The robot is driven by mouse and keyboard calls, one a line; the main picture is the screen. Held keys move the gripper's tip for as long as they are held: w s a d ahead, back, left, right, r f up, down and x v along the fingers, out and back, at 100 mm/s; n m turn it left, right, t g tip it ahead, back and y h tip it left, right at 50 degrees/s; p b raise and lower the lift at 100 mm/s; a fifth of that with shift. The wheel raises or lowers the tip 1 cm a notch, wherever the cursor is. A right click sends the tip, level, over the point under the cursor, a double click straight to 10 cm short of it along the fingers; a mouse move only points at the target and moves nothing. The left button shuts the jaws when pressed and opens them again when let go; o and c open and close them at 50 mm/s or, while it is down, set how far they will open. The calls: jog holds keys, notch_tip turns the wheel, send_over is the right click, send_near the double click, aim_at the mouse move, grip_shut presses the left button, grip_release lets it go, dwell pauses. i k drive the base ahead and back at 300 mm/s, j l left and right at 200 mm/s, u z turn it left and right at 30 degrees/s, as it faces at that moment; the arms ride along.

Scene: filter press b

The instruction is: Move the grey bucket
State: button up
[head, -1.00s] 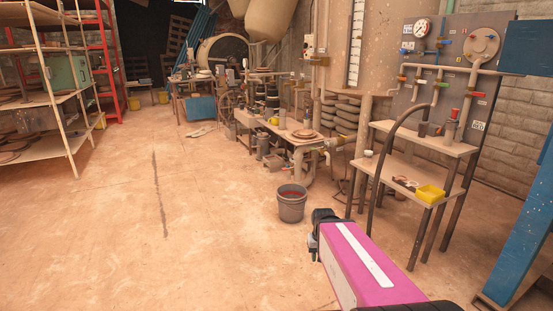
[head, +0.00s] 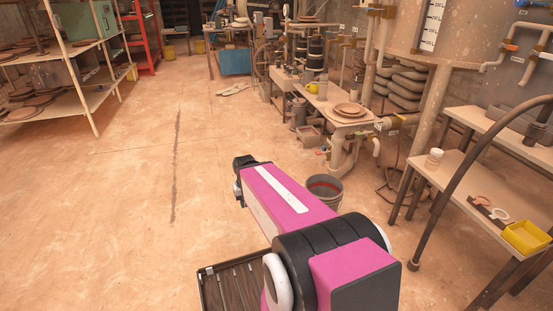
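The grey bucket (head: 327,188) stands upright on the floor in the head view, right of centre. Something reddish shows inside it. My magenta and black arm crosses in front of it and hides its lower part. My gripper is not in view, so I cannot see whether it is open or what it holds.
A workbench (head: 335,112) with brown discs stands behind the bucket, with pipes beside it. A low table (head: 455,180) with a yellow tray (head: 526,237) is at the right. Shelves (head: 75,95) stand at the far left. The floor (head: 120,210) on the left is clear.

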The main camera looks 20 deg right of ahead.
aim_at(329, 189)
jog(key=i+u, duration=0.4)
jog(key=i, duration=0.6)
jog(key=i+j+z, duration=0.15)
jog(key=z, duration=0.2)
jog(key=i+j+z, duration=0.2)
jog(key=i+z, duration=0.2)
jog(key=i+j+z, duration=0.2)
jog(key=z, duration=0.15)
jog(key=i+j+z, duration=0.15)
jog(key=z, duration=0.25)
jog(key=i+j+z, duration=0.1)
jog(key=z, duration=0.3)
jog(key=j+z, duration=0.25)
jog(key=z, duration=0.15)
jog(key=i+j+z, duration=0.1)
jog(key=z, duration=0.3)
jog(key=j+z, duration=0.65)
jog(key=i+j+z, duration=0.1)
jog(key=z, duration=0.15)
